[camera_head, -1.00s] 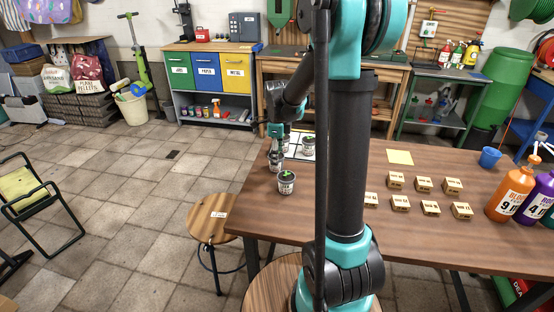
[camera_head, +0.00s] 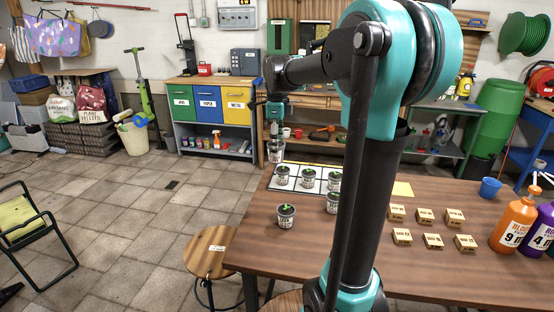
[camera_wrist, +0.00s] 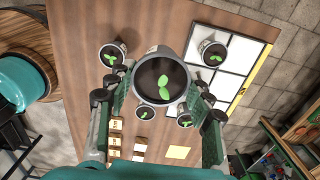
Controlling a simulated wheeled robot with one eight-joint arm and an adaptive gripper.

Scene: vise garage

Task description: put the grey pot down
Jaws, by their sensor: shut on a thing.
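My gripper (camera_head: 275,138) is shut on the grey pot (camera_head: 275,153), which holds dark soil and a green seedling. In the head view the pot hangs upright above the far left end of the table, near the white-celled mat (camera_head: 295,189). In the wrist view the grey pot (camera_wrist: 161,68) sits between my two fingers and hides part of the mat (camera_wrist: 236,75). Similar potted seedlings stand on the mat, one at its left cell (camera_head: 282,176). Another potted seedling (camera_head: 286,216) stands on bare table in front.
The wooden table (camera_head: 275,250) also bears several small labelled blocks (camera_head: 425,216), a yellow sheet (camera_head: 402,189), a blue cup (camera_head: 490,187) and an orange bottle (camera_head: 514,225). A round stool (camera_head: 210,250) stands at the table's left. My arm hides part of the table.

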